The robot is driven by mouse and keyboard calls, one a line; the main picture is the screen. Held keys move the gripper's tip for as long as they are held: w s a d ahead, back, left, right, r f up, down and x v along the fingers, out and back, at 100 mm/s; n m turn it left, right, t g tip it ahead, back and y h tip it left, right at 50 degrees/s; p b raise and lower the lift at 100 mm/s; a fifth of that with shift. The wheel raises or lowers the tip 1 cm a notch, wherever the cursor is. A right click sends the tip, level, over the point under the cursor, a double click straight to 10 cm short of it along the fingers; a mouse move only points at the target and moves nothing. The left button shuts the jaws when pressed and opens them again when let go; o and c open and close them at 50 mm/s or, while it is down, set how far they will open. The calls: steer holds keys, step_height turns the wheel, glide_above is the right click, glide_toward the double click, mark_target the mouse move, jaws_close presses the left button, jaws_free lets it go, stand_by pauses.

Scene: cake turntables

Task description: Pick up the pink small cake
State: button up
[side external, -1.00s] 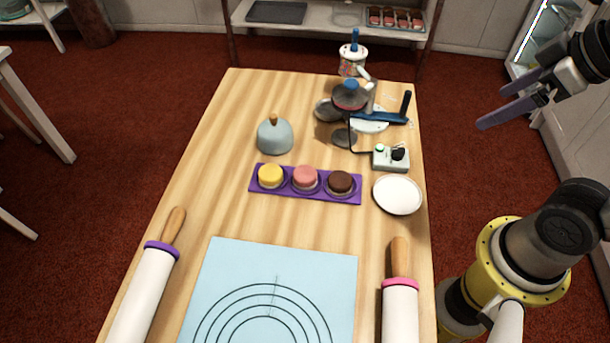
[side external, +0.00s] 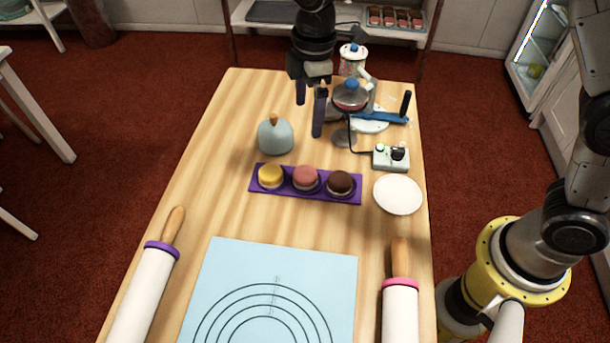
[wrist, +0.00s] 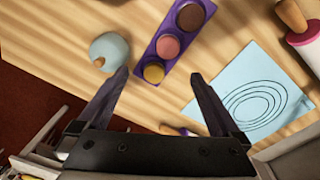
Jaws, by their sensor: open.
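The pink small cake (side external: 306,178) sits in the middle of a purple tray (side external: 256,193), between a yellow cake (side external: 271,176) and a chocolate brown cake (side external: 340,184). My gripper (side external: 311,120) is open and empty, above the table and behind the tray in the side external view. In the wrist view the pink cake (wrist: 168,46) lies beyond the fingertips of my gripper (wrist: 160,72), with the yellow cake (wrist: 154,72) nearest and the brown cake (wrist: 190,16) farthest. My gripper touches none of the cakes.
A blue-grey dome with a knob (side external: 275,137) stands just behind the tray. A white plate (side external: 397,194) and a small control box (side external: 391,157) are to the right. Turntable items crowd the back right. A blue mat (side external: 225,262) and two rolling pins (side external: 143,295) lie in front.

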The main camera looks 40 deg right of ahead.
step_height(320, 180, down, 4)
steer(key=a, duration=0.2)
glide_above(304, 173)
steer(key=shift+g, duration=0.3)
step_height(304, 173, down, 7)
steer(key=shift+s+r, duration=0.15)
steer(key=shift+f, duration=2.9)
steer(key=c, duration=1.3)
steer(key=shift+r, duration=0.1)
steer(key=shift+c, duration=0.2)
